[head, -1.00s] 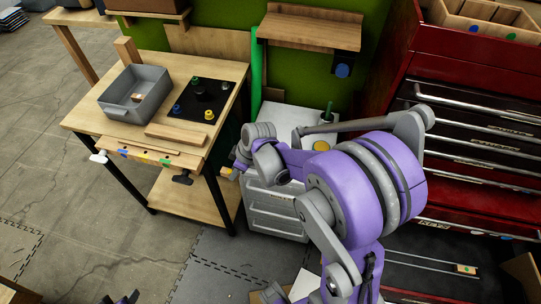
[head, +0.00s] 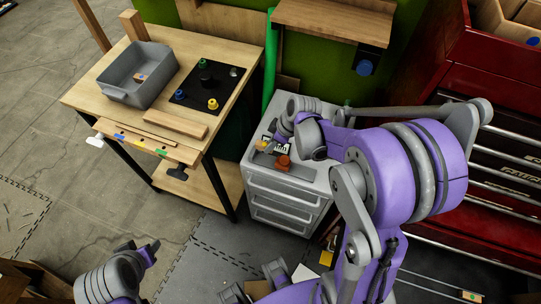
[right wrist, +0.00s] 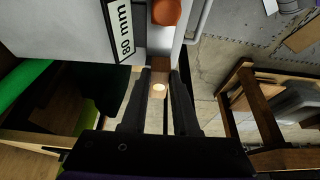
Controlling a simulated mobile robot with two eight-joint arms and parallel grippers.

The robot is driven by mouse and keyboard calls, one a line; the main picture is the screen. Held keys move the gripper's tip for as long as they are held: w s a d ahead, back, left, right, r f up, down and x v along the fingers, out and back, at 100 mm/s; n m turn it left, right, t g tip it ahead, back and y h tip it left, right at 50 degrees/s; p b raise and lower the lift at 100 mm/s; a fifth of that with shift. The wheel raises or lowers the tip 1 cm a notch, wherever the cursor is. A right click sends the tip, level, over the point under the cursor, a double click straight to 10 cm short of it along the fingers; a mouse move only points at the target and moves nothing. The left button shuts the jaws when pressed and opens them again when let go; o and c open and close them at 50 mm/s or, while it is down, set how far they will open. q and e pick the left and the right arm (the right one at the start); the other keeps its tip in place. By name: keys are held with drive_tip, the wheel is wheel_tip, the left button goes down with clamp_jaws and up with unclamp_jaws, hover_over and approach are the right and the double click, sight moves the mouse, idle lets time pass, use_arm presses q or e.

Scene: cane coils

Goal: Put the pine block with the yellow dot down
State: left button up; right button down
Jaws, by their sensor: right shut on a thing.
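The pine block with the yellow dot (right wrist: 158,88) is held between the dark fingers of my right gripper (right wrist: 160,78) in the right wrist view. In the head view the block's yellow dot (head: 262,143) shows over the left part of the grey cabinet's top (head: 318,182). An orange object (right wrist: 167,12) is just beyond the block, beside an "80 mm" label (right wrist: 118,28). I cannot tell whether the block touches the cabinet. At the lower left of the head view, part of my left gripper (head: 151,247) shows; its fingers are unclear.
A wooden workbench (head: 108,102) stands left of the cabinet, with a grey bin (head: 120,92), a black board with coloured pegs (head: 190,98) and a loose plank (head: 176,123). A wooden shelf (head: 335,18) overhangs behind the cabinet. A red tool chest (head: 455,70) stands at right.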

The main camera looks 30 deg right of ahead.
sight(283, 162)
wheel_tip(283, 162, down, 8)
drive_tip(key=shift+r+b, duration=0.15)
drive_tip(key=shift+b, duration=0.3)
drive_tip(key=c, duration=0.7)
unclamp_jaws()
